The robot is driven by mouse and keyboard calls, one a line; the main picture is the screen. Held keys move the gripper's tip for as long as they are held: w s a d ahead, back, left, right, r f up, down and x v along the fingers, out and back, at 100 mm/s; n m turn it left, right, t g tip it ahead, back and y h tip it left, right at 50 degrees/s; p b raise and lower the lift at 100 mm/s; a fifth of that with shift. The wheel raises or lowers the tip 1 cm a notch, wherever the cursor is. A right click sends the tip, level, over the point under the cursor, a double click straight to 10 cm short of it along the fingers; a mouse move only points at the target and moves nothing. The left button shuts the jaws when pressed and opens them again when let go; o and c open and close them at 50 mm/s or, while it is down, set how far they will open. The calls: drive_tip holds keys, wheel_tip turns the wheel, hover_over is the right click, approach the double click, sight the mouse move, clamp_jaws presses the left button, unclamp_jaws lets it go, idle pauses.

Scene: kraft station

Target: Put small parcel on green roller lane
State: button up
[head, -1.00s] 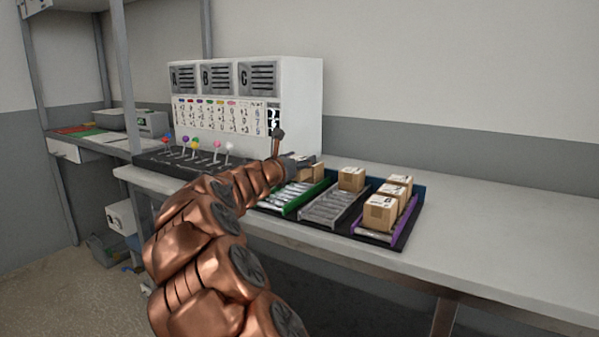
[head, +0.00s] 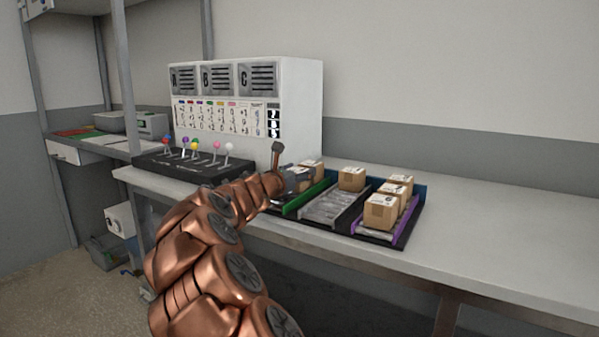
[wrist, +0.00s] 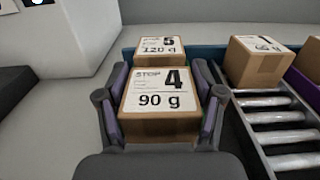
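The small parcel (wrist: 160,95), a brown box with a white label reading "STOP 4" and "90 g", lies between the two fingers of my gripper (wrist: 160,105). The fingers are close against its left and right sides. In the head view my gripper (head: 294,180) is low over the green roller lane (head: 305,199), the leftmost lane. My gripper and arm hide most of that lane and the small parcel there. Whether the parcel's underside touches the rollers is hidden. Another parcel (wrist: 158,50), labelled "120 g", stands just behind it.
The grey middle lane (head: 327,207) holds one parcel (head: 352,179) at its far end. The purple lane (head: 402,222) at right holds several parcels. A white cabinet (head: 300,105) and a black lever box (head: 190,163) stand left. The table right of the lanes is clear.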

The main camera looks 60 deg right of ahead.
drive_tip(key=o, duration=0.4)
drive_tip(key=shift+c, duration=0.2)
drive_tip(key=shift+r, duration=0.15)
drive_tip(key=a, duration=0.4)
drive_tip(key=a+p, duration=0.1)
drive_tip(key=a, duration=0.3)
drive_tip(key=a+p, duration=0.1)
drive_tip(key=a, duration=0.3)
drive_tip(key=shift+s, duration=0.25)
